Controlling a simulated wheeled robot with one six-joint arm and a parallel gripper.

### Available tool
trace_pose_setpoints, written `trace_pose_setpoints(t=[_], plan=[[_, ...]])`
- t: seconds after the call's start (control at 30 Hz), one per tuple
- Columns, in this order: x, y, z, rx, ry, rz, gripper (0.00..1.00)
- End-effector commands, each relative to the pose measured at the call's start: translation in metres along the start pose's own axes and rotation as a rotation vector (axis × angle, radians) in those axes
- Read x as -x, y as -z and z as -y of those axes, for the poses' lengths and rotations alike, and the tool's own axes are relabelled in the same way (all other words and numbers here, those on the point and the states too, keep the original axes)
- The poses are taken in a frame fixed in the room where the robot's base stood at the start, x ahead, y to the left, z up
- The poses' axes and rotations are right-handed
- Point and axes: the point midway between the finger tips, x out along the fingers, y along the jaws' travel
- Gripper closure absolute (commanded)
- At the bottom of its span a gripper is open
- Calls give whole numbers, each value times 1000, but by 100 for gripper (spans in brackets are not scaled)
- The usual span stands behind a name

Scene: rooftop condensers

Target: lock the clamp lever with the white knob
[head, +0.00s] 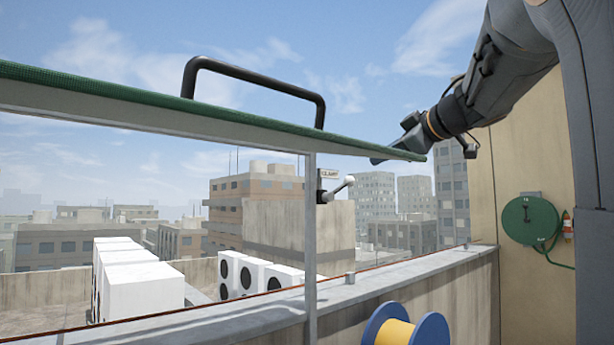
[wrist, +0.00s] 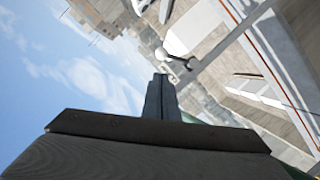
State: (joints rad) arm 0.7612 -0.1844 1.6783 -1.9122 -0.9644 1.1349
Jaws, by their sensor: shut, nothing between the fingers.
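The clamp lever (head: 334,190) with its white knob (head: 350,181) is mounted on the grey post (head: 310,230), beside a small white label plate (head: 328,174). The lever slants up to the right, toward the knob. In the wrist view the white knob (wrist: 161,54) shows just beyond my fingertips, with the dark lever (wrist: 182,62) running right from it. My gripper (head: 378,160) is right of and slightly above the knob in the head view, partly hidden by the green panel's edge. In the wrist view my gripper (wrist: 160,78) is shut and empty, apparently apart from the knob.
A green-topped panel (head: 200,105) with a black handle (head: 255,78) crosses the upper left. A parapet ledge (head: 400,268) runs behind the post. A blue and yellow spool (head: 405,330) stands low in front. A green hose reel (head: 530,220) hangs on the right wall.

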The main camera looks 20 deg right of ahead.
Motion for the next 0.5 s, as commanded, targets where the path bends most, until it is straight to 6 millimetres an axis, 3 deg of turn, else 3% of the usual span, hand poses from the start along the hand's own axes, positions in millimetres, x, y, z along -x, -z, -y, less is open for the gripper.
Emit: trace_pose_setpoints(t=[0.33, 0.5], plan=[[-3, 1, 0, 0, 1, -1, 100], [-22, 0, 0, -1, 3, -2, 100]])
